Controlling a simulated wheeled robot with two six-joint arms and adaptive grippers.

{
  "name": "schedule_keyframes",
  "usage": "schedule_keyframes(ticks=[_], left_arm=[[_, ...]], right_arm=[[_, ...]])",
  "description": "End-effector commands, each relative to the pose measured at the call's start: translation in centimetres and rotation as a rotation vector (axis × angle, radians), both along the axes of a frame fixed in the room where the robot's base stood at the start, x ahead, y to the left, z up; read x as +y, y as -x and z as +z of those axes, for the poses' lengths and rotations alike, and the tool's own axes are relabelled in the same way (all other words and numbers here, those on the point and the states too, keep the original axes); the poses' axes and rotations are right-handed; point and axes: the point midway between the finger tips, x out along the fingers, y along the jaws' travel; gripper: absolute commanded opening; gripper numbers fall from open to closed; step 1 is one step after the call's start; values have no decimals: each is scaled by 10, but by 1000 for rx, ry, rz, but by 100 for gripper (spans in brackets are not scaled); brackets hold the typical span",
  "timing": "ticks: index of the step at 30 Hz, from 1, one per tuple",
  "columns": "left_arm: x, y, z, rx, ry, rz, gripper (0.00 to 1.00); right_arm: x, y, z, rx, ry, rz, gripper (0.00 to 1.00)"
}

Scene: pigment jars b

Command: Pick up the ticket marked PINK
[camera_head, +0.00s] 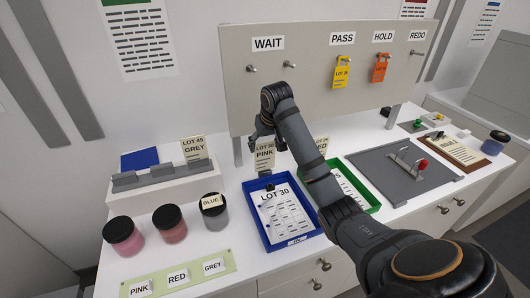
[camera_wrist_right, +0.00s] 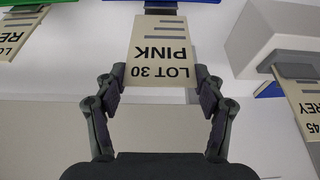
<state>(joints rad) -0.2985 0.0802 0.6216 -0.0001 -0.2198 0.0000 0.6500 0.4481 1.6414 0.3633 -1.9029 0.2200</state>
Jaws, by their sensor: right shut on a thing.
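The ticket marked LOT 30 PINK (camera_head: 264,158) is cream and stands upright at the back of the blue tray (camera_head: 246,200). My right gripper (camera_head: 265,133) reaches it from above. My left gripper is not in view.
A green tray (camera_head: 374,206) with a LOT RED ticket (camera_head: 321,144) stands right of the blue tray. A LOT 45 GREY ticket (camera_head: 194,148) stands in a white rack at left. Pigment jars (camera_head: 123,236) stand in front. A pegboard (camera_head: 300,85) rises behind.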

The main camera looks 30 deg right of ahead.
Motion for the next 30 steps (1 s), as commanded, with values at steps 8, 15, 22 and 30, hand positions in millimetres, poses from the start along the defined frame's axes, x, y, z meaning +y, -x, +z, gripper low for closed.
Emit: schedule_keyframes(ticks=[8,15,22,30], left_arm=[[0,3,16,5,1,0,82],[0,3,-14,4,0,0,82],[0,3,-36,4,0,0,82],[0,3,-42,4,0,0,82]], right_arm=[[-28,43,69,0,10,-3,57],[-50,83,74,0,11,-3,57],[-65,110,89,-1,6,-4,57],[-70,121,98,-1,1,0,57]])
